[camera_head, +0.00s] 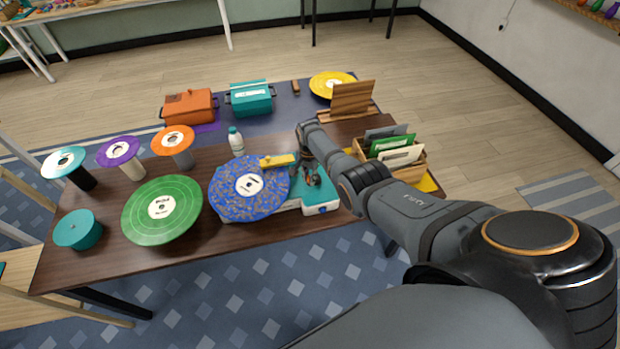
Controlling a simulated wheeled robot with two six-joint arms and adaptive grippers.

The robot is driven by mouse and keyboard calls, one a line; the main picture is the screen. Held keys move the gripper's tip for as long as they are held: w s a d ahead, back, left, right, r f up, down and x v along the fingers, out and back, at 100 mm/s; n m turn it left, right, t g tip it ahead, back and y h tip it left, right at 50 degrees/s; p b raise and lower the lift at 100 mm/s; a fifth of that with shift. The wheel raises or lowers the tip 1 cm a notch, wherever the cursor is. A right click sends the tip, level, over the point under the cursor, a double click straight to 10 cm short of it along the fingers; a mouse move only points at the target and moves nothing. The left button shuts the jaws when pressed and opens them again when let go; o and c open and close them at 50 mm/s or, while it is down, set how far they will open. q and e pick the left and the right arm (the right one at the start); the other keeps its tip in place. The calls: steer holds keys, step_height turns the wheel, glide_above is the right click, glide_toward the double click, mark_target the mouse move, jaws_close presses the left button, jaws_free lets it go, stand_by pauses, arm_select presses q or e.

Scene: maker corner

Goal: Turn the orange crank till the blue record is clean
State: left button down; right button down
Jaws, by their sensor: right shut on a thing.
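The blue record (230,204) lies flat on a machine on the dark table. Brownish specks are spread over its blue surface, around a pale centre label. The machine has a white and teal body (322,207) that shows to the right of the record. My right gripper (312,180) reaches down over this teal end, right of the record, and is shut on the orange crank. The crank is almost wholly hidden by the fingers, so its angle cannot be told. A yellow arm-like part (277,160) lies across the record's far edge. My left gripper is not in view.
A green record (162,210) lies left of the blue one. A white bottle (236,141) stands behind it. Orange (188,106) and teal (250,99) boxes stand at the back. A wooden crate of sleeves (402,168) stands right of my gripper.

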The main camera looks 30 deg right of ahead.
steer(key=shift+w, duration=0.1)
steer(key=c, duration=1.3)
jaws_free()
step_height(320, 180, up, 12)
